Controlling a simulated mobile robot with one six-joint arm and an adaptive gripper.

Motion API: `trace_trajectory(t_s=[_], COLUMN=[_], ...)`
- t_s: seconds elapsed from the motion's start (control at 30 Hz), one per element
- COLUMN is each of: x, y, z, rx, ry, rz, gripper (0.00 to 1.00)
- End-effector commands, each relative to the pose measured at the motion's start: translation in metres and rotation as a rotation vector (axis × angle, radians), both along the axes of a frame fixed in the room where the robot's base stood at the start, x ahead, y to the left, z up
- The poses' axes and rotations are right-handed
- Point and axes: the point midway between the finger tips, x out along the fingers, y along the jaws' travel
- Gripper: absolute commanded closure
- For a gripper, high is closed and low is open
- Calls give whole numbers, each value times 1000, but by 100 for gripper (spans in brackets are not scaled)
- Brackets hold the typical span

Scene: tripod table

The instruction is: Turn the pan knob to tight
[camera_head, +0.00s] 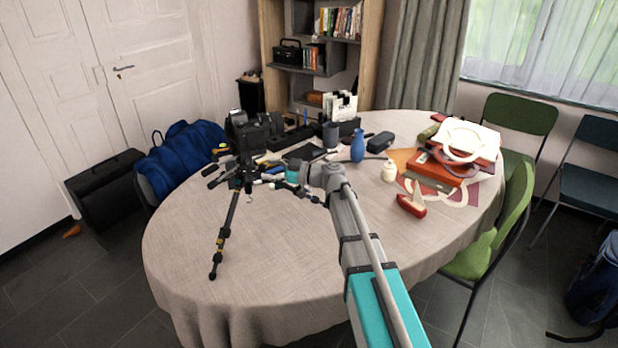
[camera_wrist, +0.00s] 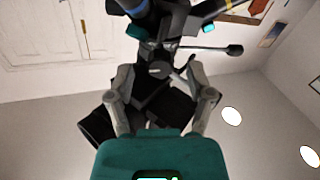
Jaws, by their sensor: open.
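A black tripod (camera_head: 228,222) stands on the left part of the round table (camera_head: 290,270), with a dark camera (camera_head: 246,135) on its head. My gripper (camera_head: 266,180) is at the right side of the tripod head, below the camera. In the wrist view my gripper (camera_wrist: 160,72) is open, its two grey fingers on either side of the dark tripod head (camera_wrist: 158,48). A small rounded grey part (camera_wrist: 160,69) shows between the fingertips. I cannot tell for sure whether it is the pan knob, or whether the fingers touch it. A dark handle (camera_wrist: 222,50) sticks out to the right.
A blue vase (camera_head: 357,147), a white jar (camera_head: 389,171), a red object (camera_head: 411,206) and stacked books (camera_head: 440,168) are to the right of my arm. Small items crowd the table behind the tripod.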

Motion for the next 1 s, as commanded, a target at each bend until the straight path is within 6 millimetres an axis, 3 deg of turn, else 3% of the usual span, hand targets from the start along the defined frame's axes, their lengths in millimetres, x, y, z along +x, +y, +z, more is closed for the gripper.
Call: trace_trajectory(t_s=[0.7,0.9,1.0], x=[-32,-38,-40], y=[-96,-112,-110], z=[0,0,-3], rx=[1,1,-9], ry=[3,3,24], rz=[-2,-1,4], gripper=[32,32,32])
